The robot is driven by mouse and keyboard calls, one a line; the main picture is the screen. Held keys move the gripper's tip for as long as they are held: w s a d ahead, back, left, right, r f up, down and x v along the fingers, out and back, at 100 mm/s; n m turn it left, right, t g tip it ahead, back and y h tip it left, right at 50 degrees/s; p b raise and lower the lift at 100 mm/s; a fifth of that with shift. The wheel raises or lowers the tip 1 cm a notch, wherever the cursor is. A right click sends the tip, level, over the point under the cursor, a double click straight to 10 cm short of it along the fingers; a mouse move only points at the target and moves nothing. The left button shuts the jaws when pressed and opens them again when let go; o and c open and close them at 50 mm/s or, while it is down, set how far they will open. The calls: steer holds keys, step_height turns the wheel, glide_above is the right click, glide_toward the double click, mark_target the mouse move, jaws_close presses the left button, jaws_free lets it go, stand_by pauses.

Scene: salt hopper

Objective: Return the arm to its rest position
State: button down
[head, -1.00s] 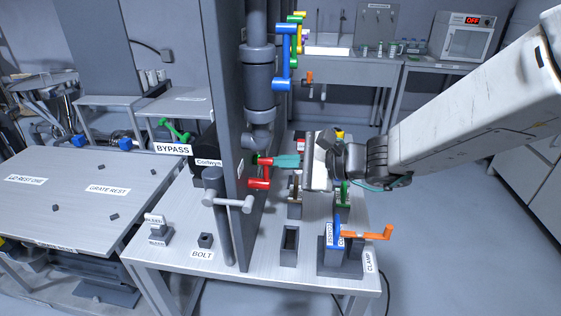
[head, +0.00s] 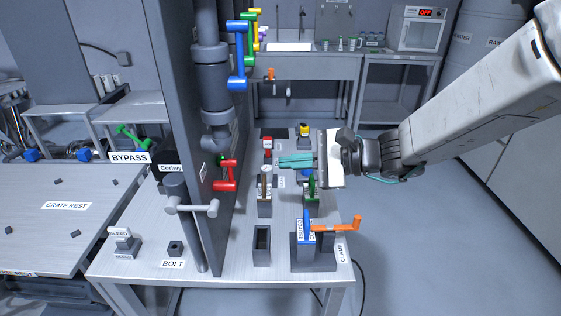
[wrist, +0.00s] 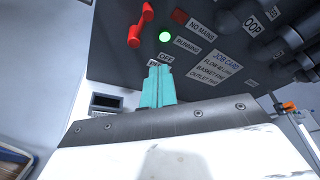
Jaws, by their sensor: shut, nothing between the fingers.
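My gripper (head: 297,160) has teal fingers pressed together with nothing between them. In the head view it hangs above the right part of the workbench (head: 220,262), pointing left toward the grey upright panel (head: 205,130). A gap separates its fingertips from the red handle (head: 228,175) on that panel. My arm reaches in from the upper right. In the wrist view the shut fingers (wrist: 157,87) point at a dark panel with a red handle (wrist: 140,25), a lit green lamp (wrist: 165,37) and labels. The fingertips cover part of a label there.
An orange-handled clamp (head: 335,226) stands at the bench's front right. Below my gripper are a green-handled part (head: 312,186) and a small brown-topped stand (head: 265,185). Blue, green and yellow handles (head: 243,55) stick out above. Open floor (head: 440,250) lies to the right.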

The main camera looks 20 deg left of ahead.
stand_by(0.4)
steer(key=s+d+f+n+g+h, duration=0.3)
steer(key=s+d+n+h, duration=0.3)
steer(key=s+d, duration=0.4)
steer(key=s+d+r+t+h, duration=0.2)
steer(key=s+d+h, duration=0.1)
steer(key=d, duration=0.7)
steer(key=s+d+r+n+t+h, duration=0.1)
steer(key=s+d+r+t+h, duration=0.1)
steer(key=d, duration=0.9)
steer(key=s+d+r+n+t+h, duration=0.1)
steer(key=s+d+h, duration=0.3)
steer(key=d, duration=0.7)
steer(key=shift+s+r+t, duration=0.4)
steer(key=shift+s+t, duration=0.1)
steer(key=shift+s, duration=0.2)
steer(key=c, duration=1.6)
jaws_free()
steer(key=shift+d+r, duration=0.15)
steer(key=shift+c, duration=0.2)
